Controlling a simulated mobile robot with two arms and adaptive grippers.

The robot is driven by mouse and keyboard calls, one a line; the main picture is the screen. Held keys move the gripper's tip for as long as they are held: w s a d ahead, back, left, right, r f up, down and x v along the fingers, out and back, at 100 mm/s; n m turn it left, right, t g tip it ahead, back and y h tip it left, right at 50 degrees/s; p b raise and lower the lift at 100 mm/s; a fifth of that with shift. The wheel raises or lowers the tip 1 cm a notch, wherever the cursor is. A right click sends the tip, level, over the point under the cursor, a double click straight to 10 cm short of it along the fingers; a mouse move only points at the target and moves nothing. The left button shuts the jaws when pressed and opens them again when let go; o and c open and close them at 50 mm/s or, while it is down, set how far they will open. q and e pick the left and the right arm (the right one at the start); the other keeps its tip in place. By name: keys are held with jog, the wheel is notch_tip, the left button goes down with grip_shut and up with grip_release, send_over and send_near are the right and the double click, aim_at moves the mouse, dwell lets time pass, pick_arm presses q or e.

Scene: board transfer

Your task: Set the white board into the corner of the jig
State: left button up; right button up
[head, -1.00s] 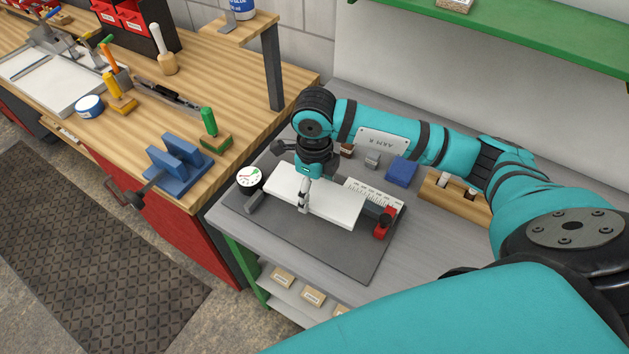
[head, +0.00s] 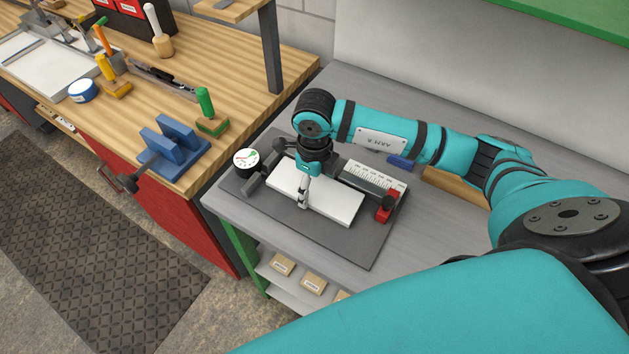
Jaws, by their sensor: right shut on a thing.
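The white board (head: 334,204) is a flat rectangular slab over the dark grey base plate (head: 345,242) of the jig. My right gripper (head: 303,199) is shut on the board near its left part, reaching down from above. The jig's dark fence with a white scale (head: 373,178) runs along the board's far side, with a dark strip of space between them. A dark stop (head: 255,184) stands off the board's left end. A red clamp (head: 386,206) stands by the board's right end. Whether the board touches the plate is unclear. My wrist hides part of the far left corner. My left gripper is out of view.
A round dial gauge (head: 246,158) stands at the plate's left edge. A blue block (head: 401,162) and a wooden rack (head: 455,187) lie behind, partly hidden by my right arm. The wooden bench (head: 228,62) at left holds a blue vise (head: 170,148).

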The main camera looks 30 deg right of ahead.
jog(key=shift+w+a+b, duration=0.35)
jog(key=shift+w+b, duration=0.05)
jog(key=shift+w, duration=0.2)
dwell(0.8)
jog(key=shift+w+d+r, duration=0.15)
jog(key=shift+w+d, duration=0.1)
dwell(0.4)
jog(key=shift+b, duration=0.4)
dwell(0.8)
